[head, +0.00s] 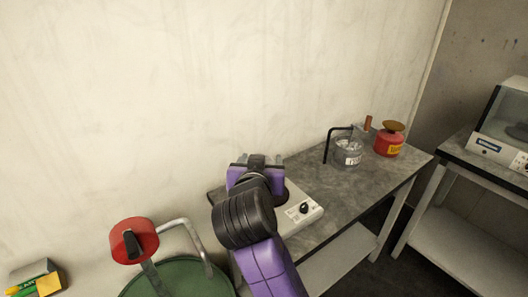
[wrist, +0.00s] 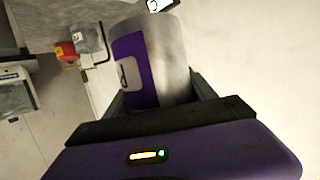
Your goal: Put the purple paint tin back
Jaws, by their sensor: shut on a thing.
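The purple paint tin (wrist: 150,62) is a silver cylinder with a purple label, and it fills the upper middle of the wrist view. My gripper (wrist: 158,98) is shut on it, with a finger on either side. In the head view my gripper (head: 258,167) is at the left end of the grey bench, close to the wall and by the grey device with a black knob. The tin is mostly hidden there behind my gripper and arm. I cannot tell from these views whether the tin is clear of the surface below it.
The grey bench (head: 330,187) carries the knobbed device (head: 301,212), a clear glass jar (head: 347,153) beside a bent black rod, and a red can (head: 388,142). A green drum (head: 180,280) stands lower left. Another bench (head: 480,170) with a lidded machine stands right.

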